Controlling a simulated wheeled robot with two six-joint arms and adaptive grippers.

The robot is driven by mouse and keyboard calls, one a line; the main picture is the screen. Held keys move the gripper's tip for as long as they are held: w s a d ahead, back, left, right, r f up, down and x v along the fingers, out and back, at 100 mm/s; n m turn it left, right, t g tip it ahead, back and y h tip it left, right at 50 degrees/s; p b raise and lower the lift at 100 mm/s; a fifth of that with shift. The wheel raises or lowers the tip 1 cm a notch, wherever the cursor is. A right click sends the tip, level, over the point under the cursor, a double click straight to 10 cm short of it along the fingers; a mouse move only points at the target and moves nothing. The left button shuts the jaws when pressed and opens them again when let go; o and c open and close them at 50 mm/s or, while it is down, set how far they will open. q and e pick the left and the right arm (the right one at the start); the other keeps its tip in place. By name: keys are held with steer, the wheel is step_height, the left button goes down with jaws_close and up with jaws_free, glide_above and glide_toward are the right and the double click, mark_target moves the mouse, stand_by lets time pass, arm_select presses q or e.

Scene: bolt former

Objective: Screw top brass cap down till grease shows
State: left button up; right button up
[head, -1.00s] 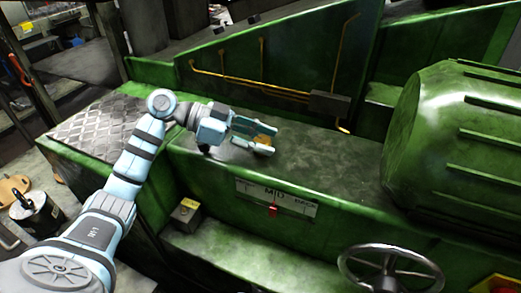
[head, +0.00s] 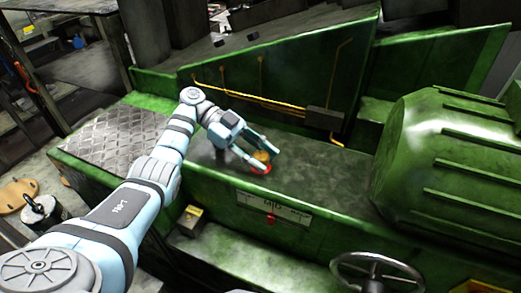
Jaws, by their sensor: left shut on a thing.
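The brass cap (head: 262,156) sits on the green machine's flat top ledge, near its front edge. My left gripper (head: 262,154) reaches in from the left and is shut on the cap, one finger on its far side and one on its near side. The fingers hide part of the cap. A bright red patch (head: 263,169) shows low at the cap, by the fingertips; I cannot tell its exact shape. My right gripper is not in view.
A yellow pipe (head: 250,97) runs along the green back panel to a dark box (head: 325,121). A large green ribbed housing (head: 440,150) stands at the right. A handwheel (head: 378,272) is at the lower right. The ledge right of the cap is clear.

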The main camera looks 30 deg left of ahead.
arm_select(q)
steer(key=shift+r, duration=0.1)
steer(key=o, duration=1.2)
